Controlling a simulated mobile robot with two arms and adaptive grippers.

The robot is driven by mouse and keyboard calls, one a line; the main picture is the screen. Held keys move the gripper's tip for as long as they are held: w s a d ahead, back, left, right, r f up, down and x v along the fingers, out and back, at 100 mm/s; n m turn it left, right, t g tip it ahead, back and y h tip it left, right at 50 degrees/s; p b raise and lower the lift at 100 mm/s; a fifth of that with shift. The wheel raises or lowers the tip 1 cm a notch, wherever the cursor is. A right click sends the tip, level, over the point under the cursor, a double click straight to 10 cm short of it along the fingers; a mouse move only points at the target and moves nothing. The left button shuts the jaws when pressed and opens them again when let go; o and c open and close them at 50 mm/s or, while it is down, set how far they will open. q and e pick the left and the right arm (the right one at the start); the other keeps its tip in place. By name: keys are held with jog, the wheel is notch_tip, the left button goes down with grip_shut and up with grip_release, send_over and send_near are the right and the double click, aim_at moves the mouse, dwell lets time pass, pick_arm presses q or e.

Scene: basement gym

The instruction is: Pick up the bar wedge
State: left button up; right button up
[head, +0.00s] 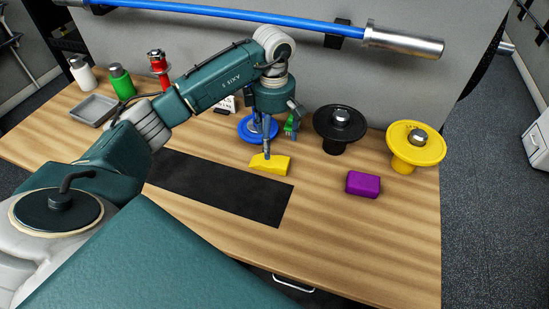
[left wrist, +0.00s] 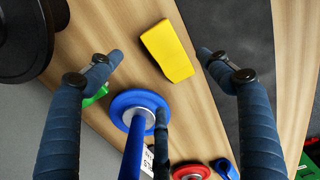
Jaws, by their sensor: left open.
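The bar wedge appears to be the small yellow block (head: 270,165), lying on the wooden bench by the back edge of the black mat. My left gripper (head: 275,142) is over it, pointing down, with its fingers apart. In the left wrist view the yellow block (left wrist: 167,52) shows between and beyond the two open fingertips (left wrist: 160,56), with bare wood around it. I see no finger touching it. My right gripper is not in view.
Close by stand a blue disc with a post (head: 250,129), a black spool (head: 340,128), a yellow spool (head: 416,148) and a purple block (head: 364,184). Bottles and a grey tray (head: 92,110) are at left. A blue bar (head: 250,20) runs above. The black mat (head: 215,187) is clear.

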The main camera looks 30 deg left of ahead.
aim_at(273, 157)
pick_arm(q)
jog(key=shift+f, duration=0.75)
jog(key=shift+s+f+p, duration=0.1)
jog(key=shift+f+p, duration=0.25)
jog(key=shift+p, duration=0.05)
jog(key=f, duration=0.1)
jog(key=f+p, duration=0.2)
jog(key=shift+s+d+f, duration=0.15)
jog(key=shift+s+f, duration=0.1)
jog(key=shift+f, duration=0.55)
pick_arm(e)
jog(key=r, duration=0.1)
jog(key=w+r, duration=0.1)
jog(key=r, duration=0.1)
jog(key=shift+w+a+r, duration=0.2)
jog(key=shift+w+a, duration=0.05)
pick_arm(q)
jog(key=shift+w, duration=0.1)
jog(key=c, duration=1.4)
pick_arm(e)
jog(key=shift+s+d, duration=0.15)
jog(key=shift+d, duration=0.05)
